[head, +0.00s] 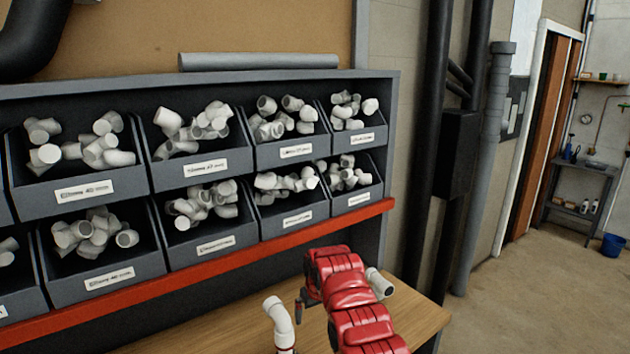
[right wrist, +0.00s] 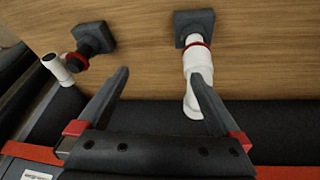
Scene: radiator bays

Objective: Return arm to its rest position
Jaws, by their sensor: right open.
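My right arm (head: 345,295), red, reaches over the wooden workbench (head: 415,312) in the head view. In the right wrist view my right gripper (right wrist: 160,74) is open, with nothing between its two dark fingers. A white elbow fitting (right wrist: 198,62) with a red ring stands on a dark square base by the right-hand finger, which overlaps it in the picture; I cannot tell if they touch. The elbow also shows left of my arm in the head view (head: 279,318). My left gripper is not in view.
Grey bins (head: 195,165) of white pipe fittings stand in a rack with a red front rail (head: 200,267). A second base holds a black stub (right wrist: 92,40) with a red ring. Dark vertical pipes (head: 428,150) stand to the right.

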